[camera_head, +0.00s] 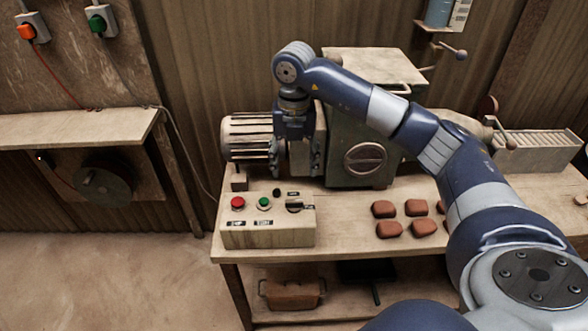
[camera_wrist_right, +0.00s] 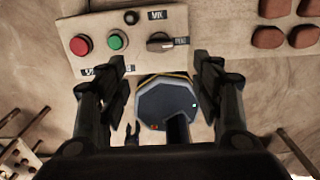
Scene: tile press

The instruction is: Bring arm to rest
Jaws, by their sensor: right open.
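My right arm reaches in from the right in the head view, bends at a raised elbow and hangs its gripper (camera_head: 297,160) down in front of the green press machine (camera_head: 362,160), above the back of the control box (camera_head: 268,228). In the right wrist view the same gripper (camera_wrist_right: 160,75) has its two fingers wide apart with nothing between them. The control box (camera_wrist_right: 130,40) lies beyond the fingertips, with a red button (camera_wrist_right: 79,45), a green button (camera_wrist_right: 118,40) and a dark selector knob (camera_wrist_right: 160,42). My left gripper cannot be made out in either view.
The ribbed motor (camera_head: 250,138) stands close to the left of my right gripper. Several red-brown tiles (camera_head: 390,229) lie on the workbench (camera_head: 345,215) under my arm. A lower shelf holds a brown case (camera_head: 292,294). The floor (camera_head: 110,280) to the left is clear.

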